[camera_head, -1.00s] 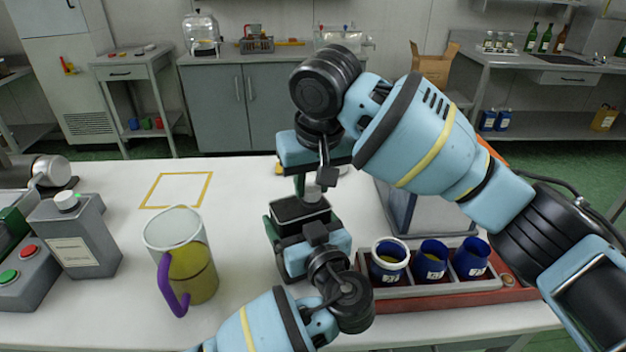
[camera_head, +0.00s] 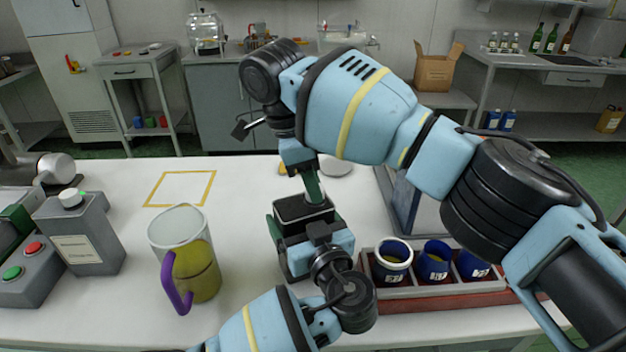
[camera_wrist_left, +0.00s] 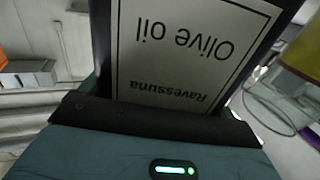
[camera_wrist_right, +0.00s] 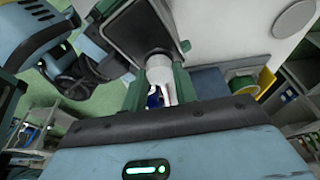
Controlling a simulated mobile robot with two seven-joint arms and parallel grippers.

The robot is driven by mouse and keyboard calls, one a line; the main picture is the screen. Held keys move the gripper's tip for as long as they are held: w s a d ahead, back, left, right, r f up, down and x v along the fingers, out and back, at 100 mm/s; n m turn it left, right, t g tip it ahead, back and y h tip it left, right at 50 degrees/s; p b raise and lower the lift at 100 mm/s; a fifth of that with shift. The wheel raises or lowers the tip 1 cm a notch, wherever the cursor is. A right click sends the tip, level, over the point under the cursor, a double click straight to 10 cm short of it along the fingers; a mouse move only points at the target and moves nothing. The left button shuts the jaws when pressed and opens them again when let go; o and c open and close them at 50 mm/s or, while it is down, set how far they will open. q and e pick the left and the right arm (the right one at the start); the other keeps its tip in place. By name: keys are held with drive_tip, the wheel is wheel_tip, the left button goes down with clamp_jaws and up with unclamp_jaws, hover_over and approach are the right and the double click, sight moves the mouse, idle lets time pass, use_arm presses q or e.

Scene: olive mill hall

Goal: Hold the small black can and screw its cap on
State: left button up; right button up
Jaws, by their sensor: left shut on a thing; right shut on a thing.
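The small black can (camera_head: 292,209) stands upright over the table in the middle of the head view. My left gripper (camera_head: 303,222) is shut around its sides. In the left wrist view its white label (camera_wrist_left: 190,50) fills the space in front of the palm and reads "Olive oil", upside down. My right gripper (camera_head: 314,192) is above the can top, its green fingers pointing down. In the right wrist view the pale cap (camera_wrist_right: 160,68) sits between these fingers, at the can's top. Whether the cap is fully seated cannot be told.
A pitcher (camera_head: 168,234) with a purple handle and yellow liquid stands left of the can. A red-and-grey tray (camera_head: 440,290) with several blue containers is at the right. A yellow square outline (camera_head: 152,200) surrounds bare table.

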drive_tip(key=m+g, duration=0.1)
drive_tip(key=m, duration=0.4)
drive_tip(key=shift+m, duration=0.3)
drive_tip(key=o, duration=0.9)
drive_tip(key=shift+w, duration=0.1)
drive_tip(key=shift+r, duration=2.25)
drive_tip(key=shift+c, duration=0.2)
